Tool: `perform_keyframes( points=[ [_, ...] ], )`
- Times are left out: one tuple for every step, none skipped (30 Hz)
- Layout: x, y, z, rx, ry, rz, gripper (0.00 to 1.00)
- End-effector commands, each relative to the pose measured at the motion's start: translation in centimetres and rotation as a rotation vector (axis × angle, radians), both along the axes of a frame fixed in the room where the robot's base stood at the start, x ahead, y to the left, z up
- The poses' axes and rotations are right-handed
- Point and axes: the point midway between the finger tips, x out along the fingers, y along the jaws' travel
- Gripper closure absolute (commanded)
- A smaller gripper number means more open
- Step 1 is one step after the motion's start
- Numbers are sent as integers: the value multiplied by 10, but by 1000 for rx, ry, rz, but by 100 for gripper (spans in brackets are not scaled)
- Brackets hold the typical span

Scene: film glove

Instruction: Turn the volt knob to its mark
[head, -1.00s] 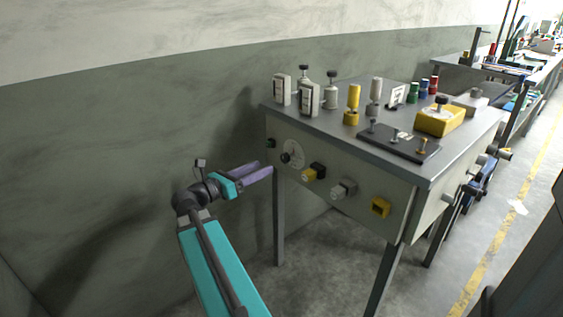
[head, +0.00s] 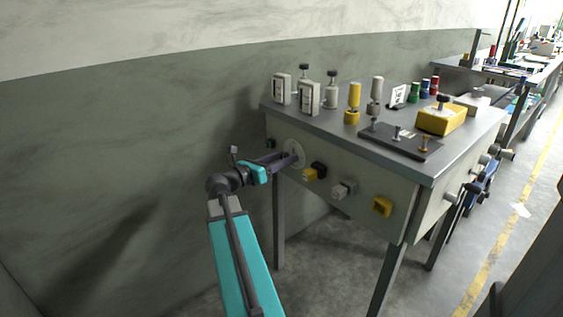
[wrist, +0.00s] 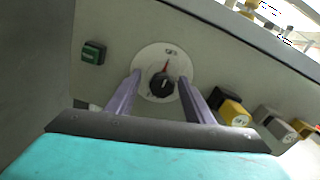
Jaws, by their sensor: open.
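The volt knob appears to be the black round knob (wrist: 162,86) on a pale round dial (wrist: 178,60) on the bench's front panel. A red mark shows on the dial above the knob in the wrist view; the lettering is too small to read. My gripper (wrist: 158,88) is open, with its two purple fingers on either side of the knob. I cannot tell whether they touch it. In the head view my gripper (head: 292,160) reaches the dial (head: 293,150) and hides the knob.
A green switch (wrist: 93,52) sits left of the dial. Black-and-yellow (wrist: 232,111) and grey (wrist: 272,120) fittings stick out on the right. The bench top (head: 345,137) carries several meters and terminals. The wall (head: 120,150) stands close on the left.

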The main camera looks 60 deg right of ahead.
Motion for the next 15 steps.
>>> perform_keyframes(
  points=[
    [-1, -1, 0, 0, 0, 0, 52],
    [-1, -2, 0, 0, 0, -1, 52],
    [-1, -2, 0, 0, 0, 0, 52],
    [-1, -2, 0, 0, 0, 0, 52],
    [-1, -2, 0, 0, 0, 0, 52],
    [-1, -2, 0, 0, 0, 0, 52],
    [-1, -2, 0, 0, 0, 0, 52],
    [-1, -2, 0, 0, 0, 0, 52],
    [-1, -2, 0, 0, 0, 0, 52],
    [-1, -1, 0, 0, 0, 0, 56],
    [-1, -1, 0, 0, 0, 0, 61],
    [-1, -1, 0, 0, 0, 0, 68],
    [-1, -1, 0, 0, 0, 0, 73],
    [-1, -1, 0, 0, 0, 0, 78],
    [0, -1, 0, 0, 0, 1, 84]
  ],
)
